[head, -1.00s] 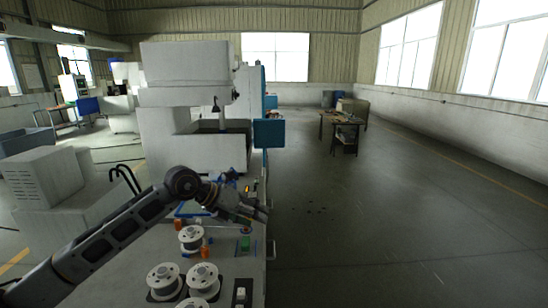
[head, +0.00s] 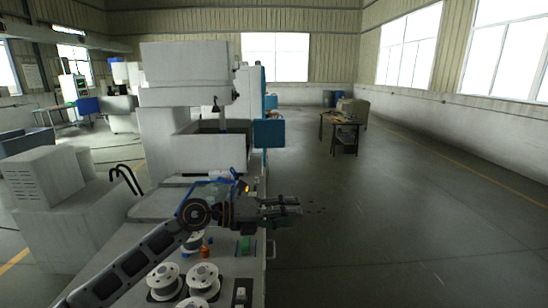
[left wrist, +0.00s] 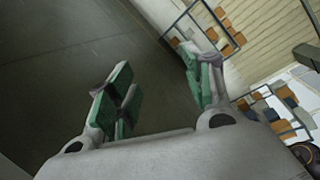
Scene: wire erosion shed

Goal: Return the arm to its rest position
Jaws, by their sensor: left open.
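My left arm comes in from the lower left of the head view. My left gripper (head: 296,204) points right, past the right edge of the grey machine table (head: 222,268). In the left wrist view its two green-padded fingers (left wrist: 160,92) are apart, with nothing between them but dark floor behind. My right gripper is not in view.
White wire spools (head: 163,276) stand on the table below my arm, with a small orange item (head: 205,252) and a green item (head: 246,243) beside them. A large machine (head: 190,100) stands behind. The floor (head: 400,230) to the right is clear up to a small workbench (head: 338,122).

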